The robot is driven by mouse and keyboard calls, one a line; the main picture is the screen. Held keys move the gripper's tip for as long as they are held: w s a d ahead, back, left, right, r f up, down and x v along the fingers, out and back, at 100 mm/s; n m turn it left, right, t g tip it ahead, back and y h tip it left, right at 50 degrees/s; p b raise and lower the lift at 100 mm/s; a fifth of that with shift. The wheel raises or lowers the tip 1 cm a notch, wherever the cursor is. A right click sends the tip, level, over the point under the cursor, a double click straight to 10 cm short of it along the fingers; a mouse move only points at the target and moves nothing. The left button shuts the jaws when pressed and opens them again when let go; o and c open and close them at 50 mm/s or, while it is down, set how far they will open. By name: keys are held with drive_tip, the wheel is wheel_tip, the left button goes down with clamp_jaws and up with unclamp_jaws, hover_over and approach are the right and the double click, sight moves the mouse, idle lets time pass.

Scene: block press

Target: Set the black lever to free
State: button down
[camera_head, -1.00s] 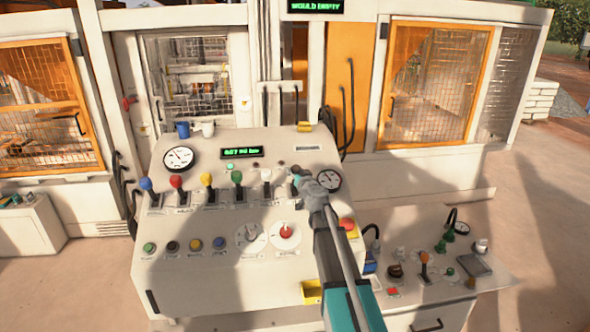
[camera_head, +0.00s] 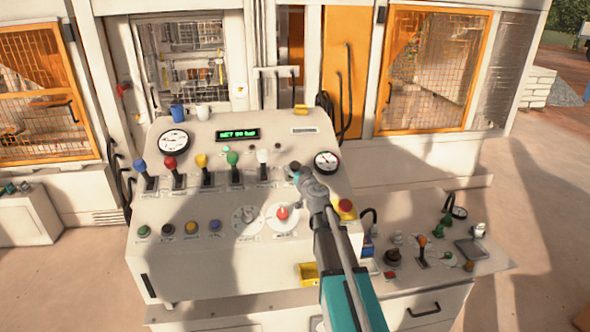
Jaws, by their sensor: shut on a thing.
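My gripper (camera_head: 296,172) is at the right end of the lever row on the sloped control panel (camera_head: 190,267). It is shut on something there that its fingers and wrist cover. This fits the place of the black lever, but its knob cannot be made out, nor can its position or the label for free. To its left stand levers with a blue knob (camera_head: 139,165), a red knob (camera_head: 170,162), a yellow knob (camera_head: 201,160), a green knob (camera_head: 233,158) and a white knob (camera_head: 262,156).
A green-lit display (camera_head: 238,134) and two gauges (camera_head: 173,141) sit above the levers. A red dial (camera_head: 282,213) and several buttons lie below. A red emergency button (camera_head: 345,205) is close to my arm. A side console (camera_head: 490,262) with small controls stands right.

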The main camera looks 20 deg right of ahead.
drive_tip(key=shift+c, duration=0.6)
unclamp_jaws()
drive_tip(key=shift+w, duration=0.1)
drive_tip(key=shift+s, duration=0.2)
drive_tip(key=s, duration=1.1)
drive_tip(key=shift+s+d, duration=0.3)
drive_tip(key=shift+s, duration=0.05)
